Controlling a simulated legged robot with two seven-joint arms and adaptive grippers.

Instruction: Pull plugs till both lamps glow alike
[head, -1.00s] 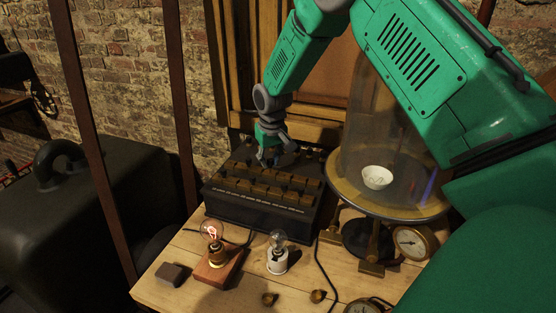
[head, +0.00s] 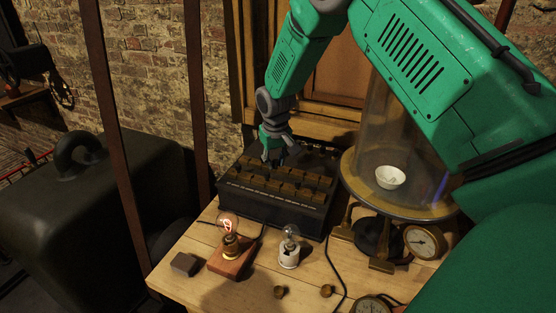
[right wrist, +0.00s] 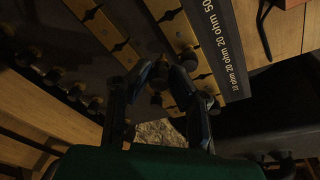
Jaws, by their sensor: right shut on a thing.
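The black plug box (head: 272,207) sits at the back of the wooden table, with rows of brass blocks and plugs on top. My right gripper (head: 272,157) is over its back left part. In the right wrist view, its fingers (right wrist: 160,82) are shut on a dark plug (right wrist: 157,98) between brass bars; whether the plug is still seated is unclear. The left lamp (head: 228,225), on a wooden block, glows reddish. The right lamp (head: 291,238), on a white base, shows no clear glow. My left gripper is out of view.
A glass bell jar (head: 390,130) over a white bowl (head: 390,177) stands right of the box, with a gauge (head: 423,241) beside it. A small dark block (head: 185,264) lies at the table's left. A cable (head: 334,270) runs down the front.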

